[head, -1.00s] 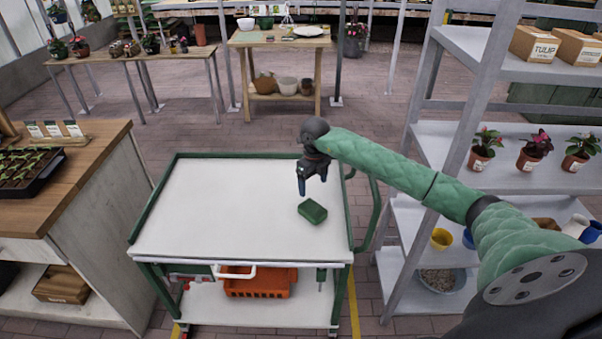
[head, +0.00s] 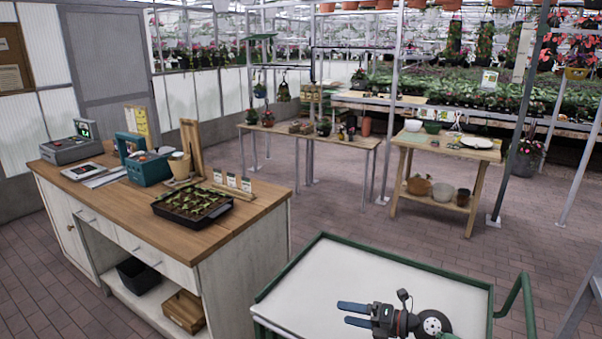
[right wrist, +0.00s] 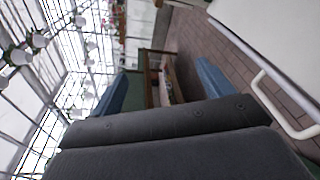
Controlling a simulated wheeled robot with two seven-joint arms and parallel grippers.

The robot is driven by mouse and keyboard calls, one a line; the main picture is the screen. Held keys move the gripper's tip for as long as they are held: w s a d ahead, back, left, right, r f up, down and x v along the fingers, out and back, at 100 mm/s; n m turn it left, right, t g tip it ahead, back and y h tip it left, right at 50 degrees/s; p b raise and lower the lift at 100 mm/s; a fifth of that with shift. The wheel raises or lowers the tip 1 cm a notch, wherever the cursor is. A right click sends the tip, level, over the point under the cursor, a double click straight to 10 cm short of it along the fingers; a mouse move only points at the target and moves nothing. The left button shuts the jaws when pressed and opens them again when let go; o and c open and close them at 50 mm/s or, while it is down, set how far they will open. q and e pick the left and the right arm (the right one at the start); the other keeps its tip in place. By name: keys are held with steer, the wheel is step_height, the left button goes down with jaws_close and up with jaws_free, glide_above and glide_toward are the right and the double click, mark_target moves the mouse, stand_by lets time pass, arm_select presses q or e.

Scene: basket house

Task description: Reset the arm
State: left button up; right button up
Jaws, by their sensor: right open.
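My right gripper (head: 343,313) shows at the bottom of the head view, above the cart's white top. Its two blue fingers point left and stand apart, with nothing between them. The right wrist view shows the two blue fingers (right wrist: 165,92) spread wide and empty. Most of my right arm is out of the head view. My left gripper is in neither view. The green block is not visible now; part of the cart top is cut off by the frame.
The green-rimmed cart (head: 300,268) is at the bottom right. A wooden counter (head: 235,218) with a seedling tray (head: 192,204) stands to its left. A potting table (head: 447,148) is behind. Brick floor is clear between them. A white handle (right wrist: 283,108) shows in the wrist view.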

step_height(320, 180, up, 6)
steer(key=s+d+m+t+h, duration=0.1)
steer(key=m+t+h, duration=0.1)
steer(key=m+t, duration=0.45)
steer(key=s+d+f+m+t+h, duration=0.1)
steer(key=d+m+t+h, duration=0.1)
steer(key=m+t, duration=0.5)
steer(key=s+d+f+m+g+h, duration=0.3)
steer(key=s+d+f+m+h, duration=0.1)
steer(key=f+m+h, duration=0.3)
steer(key=s+d+f+m+g+h, duration=0.35)
steer(key=s+m+h, duration=0.2)
steer(key=m, duration=0.45)
steer(key=s+a+f+m+g+y, duration=0.15)
steer(key=s+f+g, duration=0.4)
steer(key=s, duration=0.55)
steer(key=s+a+f+m+g, duration=0.15)
steer(key=s+f+g, duration=0.4)
steer(key=s, duration=0.55)
steer(key=s+a+f, duration=0.1)
steer(key=s+f, duration=0.1)
steer(key=f, duration=1.6)
steer(key=s+a+f+g, duration=0.1)
steer(key=s+a+f, duration=0.1)
steer(key=f, duration=1.6)
steer(key=shift+y, duration=0.3)
